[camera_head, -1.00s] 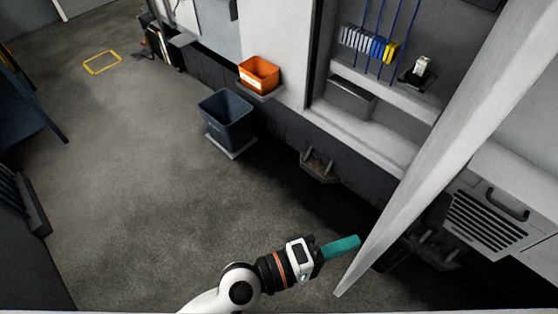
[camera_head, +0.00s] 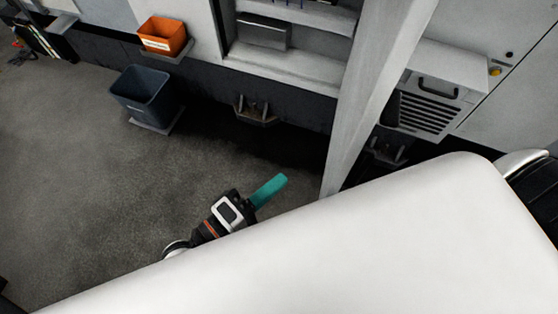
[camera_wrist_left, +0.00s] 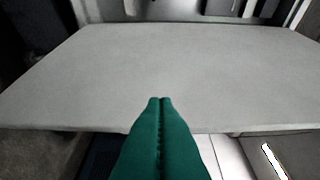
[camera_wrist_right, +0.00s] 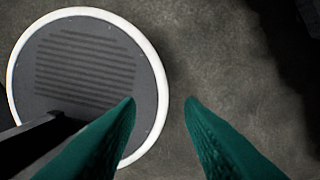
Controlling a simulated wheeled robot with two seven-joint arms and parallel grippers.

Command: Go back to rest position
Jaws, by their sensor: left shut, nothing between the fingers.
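My left gripper (camera_head: 270,190), with teal fingers, is low over the floor in the head view. In the left wrist view its fingers (camera_wrist_left: 160,100) are pressed together with nothing between them. A flat light grey surface fills the view beyond its fingertips. My right gripper (camera_wrist_right: 161,100) shows only in the right wrist view. Its teal fingers are spread apart and empty, pointing at the floor.
A dark blue bin (camera_head: 146,95) stands on the floor at the left, below an orange bin (camera_head: 163,36) on a ledge. A slanted pale post (camera_head: 365,95) stands right of the left gripper. Open floor (camera_head: 80,190) lies at left.

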